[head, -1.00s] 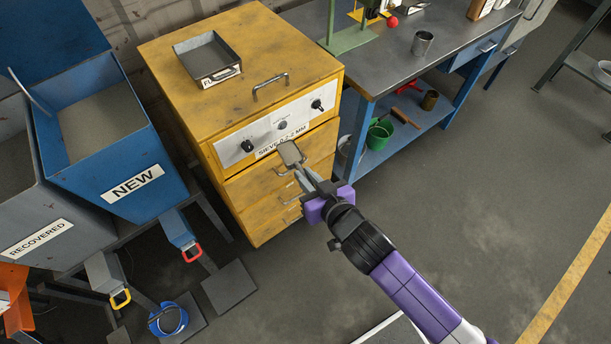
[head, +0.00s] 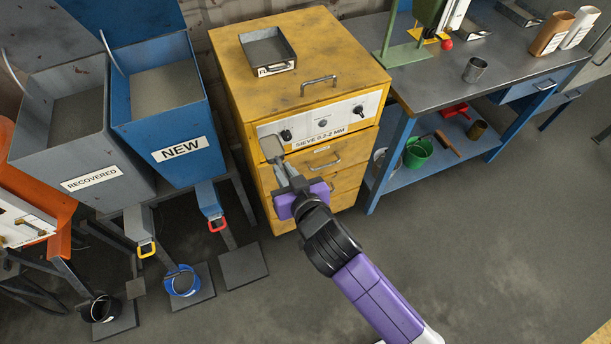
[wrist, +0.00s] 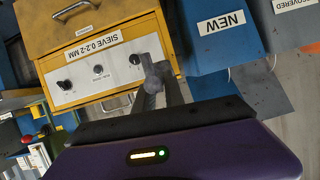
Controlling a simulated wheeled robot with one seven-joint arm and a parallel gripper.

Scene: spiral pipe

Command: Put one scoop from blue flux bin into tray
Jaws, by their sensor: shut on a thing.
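My gripper (head: 293,183) is shut on a small grey metal scoop (head: 272,147), which points up and away in front of the yellow cabinet. In the wrist view the gripper (wrist: 158,88) is at the centre, and the scoop's bowl is hard to make out. I cannot tell whether the scoop holds flux. The blue bin (head: 183,133), labelled NEW, stands open left of the scoop with grey granules (head: 166,90) inside. A shallow dark tray (head: 288,48), its label partly readable, lies on top of the yellow cabinet. The scoop is apart from both.
A grey RECOVERED bin (head: 80,165) stands left of the blue bin. The yellow sieve cabinet (head: 240,75) has knobs and handles facing me. Chutes, a blue bucket (head: 183,281) and a black bucket (head: 101,309) are below. A workbench (head: 440,85) is right; the floor in front is clear.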

